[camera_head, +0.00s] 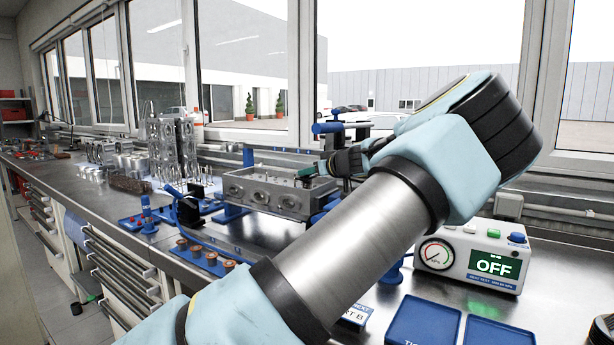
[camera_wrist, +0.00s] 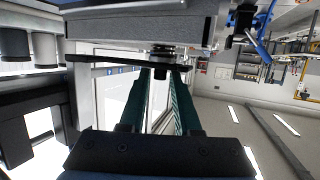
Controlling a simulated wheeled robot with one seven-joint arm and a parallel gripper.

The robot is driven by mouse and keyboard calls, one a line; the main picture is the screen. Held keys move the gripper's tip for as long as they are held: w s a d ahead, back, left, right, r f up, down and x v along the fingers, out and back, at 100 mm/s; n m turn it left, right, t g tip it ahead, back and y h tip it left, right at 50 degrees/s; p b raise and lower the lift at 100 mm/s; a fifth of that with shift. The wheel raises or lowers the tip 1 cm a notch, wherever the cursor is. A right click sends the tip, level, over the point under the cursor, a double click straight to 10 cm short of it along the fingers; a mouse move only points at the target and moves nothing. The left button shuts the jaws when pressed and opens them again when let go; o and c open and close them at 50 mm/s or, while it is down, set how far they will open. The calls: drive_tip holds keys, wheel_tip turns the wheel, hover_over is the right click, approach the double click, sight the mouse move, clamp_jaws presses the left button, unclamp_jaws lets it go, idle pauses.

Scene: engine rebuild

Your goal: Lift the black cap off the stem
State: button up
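A grey metal cylinder head (camera_head: 268,192) stands in a blue-legged holder on the bench. It also fills the top of the wrist view (camera_wrist: 130,28), which looks turned over. A small stem assembly sticks out of it there, with a small dark piece, apparently the black cap (camera_wrist: 160,72), at its end. My gripper (camera_head: 308,171) is at the right end of the cylinder head. In the wrist view its two green fingers (camera_wrist: 159,78) stand apart on either side of the dark piece, with a gap showing. I cannot tell exact contact. The cap is not clear in the head view.
A thin black bar (camera_wrist: 105,60) runs across near the stem. A gauge box reading OFF (camera_head: 478,258) and blue trays (camera_head: 424,322) are at the right. A blue rack with copper-coloured parts (camera_head: 203,258) lies at the front left. Windows are behind the bench.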

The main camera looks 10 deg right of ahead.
clamp_jaws()
drive_tip(key=shift+r, duration=0.2)
idle(0.3)
